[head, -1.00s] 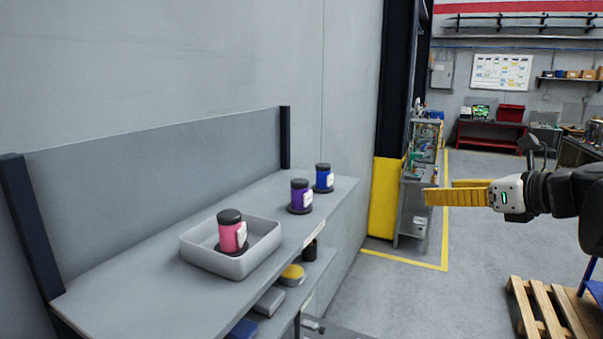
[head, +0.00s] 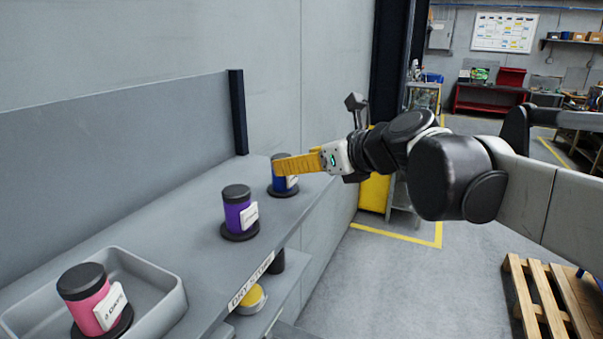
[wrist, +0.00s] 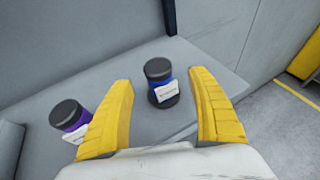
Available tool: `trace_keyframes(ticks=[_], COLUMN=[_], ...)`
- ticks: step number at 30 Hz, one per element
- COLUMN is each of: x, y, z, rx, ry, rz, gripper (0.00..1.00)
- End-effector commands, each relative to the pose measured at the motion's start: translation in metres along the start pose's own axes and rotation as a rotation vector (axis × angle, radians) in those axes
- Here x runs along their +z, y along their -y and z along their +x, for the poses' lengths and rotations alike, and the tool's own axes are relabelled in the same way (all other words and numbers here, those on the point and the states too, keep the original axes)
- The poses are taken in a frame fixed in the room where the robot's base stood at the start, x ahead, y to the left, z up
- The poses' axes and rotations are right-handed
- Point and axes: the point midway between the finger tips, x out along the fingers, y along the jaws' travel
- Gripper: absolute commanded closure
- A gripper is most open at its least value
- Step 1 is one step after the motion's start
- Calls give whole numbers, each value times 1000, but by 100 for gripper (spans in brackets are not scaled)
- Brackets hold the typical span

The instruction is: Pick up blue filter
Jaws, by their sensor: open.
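The blue filter (head: 280,185) stands upright near the right end of the grey shelf, partly hidden behind my gripper in the head view. It has a black lid, a dark base and a white label. In the wrist view the blue filter (wrist: 162,84) shows whole, ahead of and between my two fingers. My gripper (head: 280,166) has yellow fingers. It is open and empty, with the fingers spread to either side of the filter in the wrist view (wrist: 165,88). I cannot tell whether the fingertips reach around it.
A purple filter (head: 238,213) stands left of the blue one, close to my left finger in the wrist view. A pink filter (head: 92,302) stands in a grey tray (head: 165,313). A back panel (head: 120,135) and dark post (head: 238,112) edge the shelf (head: 190,225).

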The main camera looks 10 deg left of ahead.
Motion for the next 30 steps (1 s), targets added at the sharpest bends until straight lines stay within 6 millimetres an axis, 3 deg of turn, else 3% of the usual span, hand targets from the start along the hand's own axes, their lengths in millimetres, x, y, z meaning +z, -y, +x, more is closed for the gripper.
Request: trace_keyframes(ticks=[12, 20, 21, 27, 30], x=[6, 5, 5, 5, 5], y=[-7, -7, -7, -7, -7], z=[51, 55, 55, 55, 55], rx=[0, -1, -1, -1, -1], ry=[0, 0, 0, 0, 0], rz=[-1, 0, 0, 0, 0], gripper=[32, 32, 36, 92, 92])
